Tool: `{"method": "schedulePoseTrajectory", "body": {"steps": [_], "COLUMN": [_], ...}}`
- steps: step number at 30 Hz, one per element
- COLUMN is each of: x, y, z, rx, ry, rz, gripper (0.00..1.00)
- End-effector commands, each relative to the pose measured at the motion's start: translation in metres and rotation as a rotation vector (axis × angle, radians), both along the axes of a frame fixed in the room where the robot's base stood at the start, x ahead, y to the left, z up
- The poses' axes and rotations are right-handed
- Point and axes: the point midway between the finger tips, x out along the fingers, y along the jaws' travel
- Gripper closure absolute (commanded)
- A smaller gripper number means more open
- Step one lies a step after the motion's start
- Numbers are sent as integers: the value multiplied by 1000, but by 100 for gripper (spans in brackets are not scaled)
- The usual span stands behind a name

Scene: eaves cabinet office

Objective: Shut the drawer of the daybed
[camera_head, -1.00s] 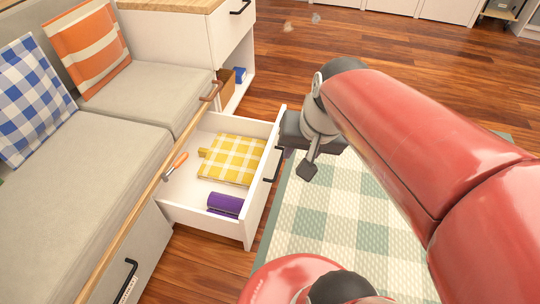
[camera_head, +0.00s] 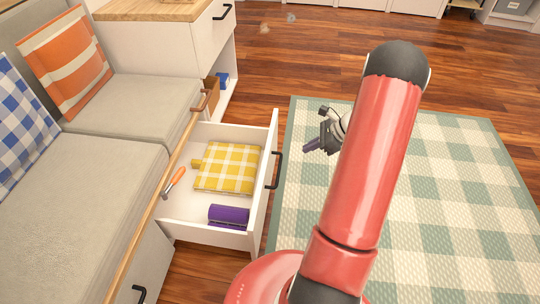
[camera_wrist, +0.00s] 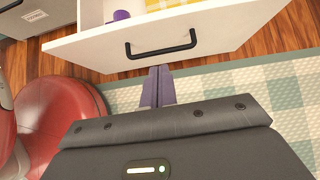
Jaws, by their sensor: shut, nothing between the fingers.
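The daybed drawer (camera_head: 260,205) is pulled out from under the seat, white with a black bar handle (camera_head: 275,170) on its front. Inside lie a yellow checked cloth (camera_head: 227,167), a purple roll (camera_head: 229,215) and an orange-handled tool (camera_head: 175,181). My gripper (camera_head: 309,147) is to the right of the drawer front, over the rug, apart from it and empty. In the wrist view its shut purple-grey fingers (camera_wrist: 159,72) point toward the drawer front (camera_wrist: 220,30), just below the black handle (camera_wrist: 161,46) in the picture. Whether the fingertips touch the front is unclear.
The daybed (camera_head: 105,190) with cushions stands on the left. A white cabinet (camera_head: 190,45) with a wooden top stands behind the drawer. A green checked rug (camera_head: 450,200) covers the floor on the right. Open wooden floor (camera_head: 330,60) lies beyond.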

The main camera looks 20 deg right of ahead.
Motion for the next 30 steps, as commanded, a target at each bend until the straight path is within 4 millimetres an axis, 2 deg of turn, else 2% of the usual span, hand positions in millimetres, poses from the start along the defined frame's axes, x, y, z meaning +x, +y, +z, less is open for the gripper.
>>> {"method": "schedulePoseTrajectory", "body": {"steps": [3, 7, 19, 24, 30], "x": [1, 7, 39, 53, 61], "y": [-2, 7, 56, 77, 87], "z": [-9, -19, -78, -76, -77], "rx": [19, 19, 18, 15, 15], "ry": [6, 9, 9, 6, 7], "rz": [-25, -23, -20, -19, -23], "gripper": [100, 100, 100, 100, 100]}}
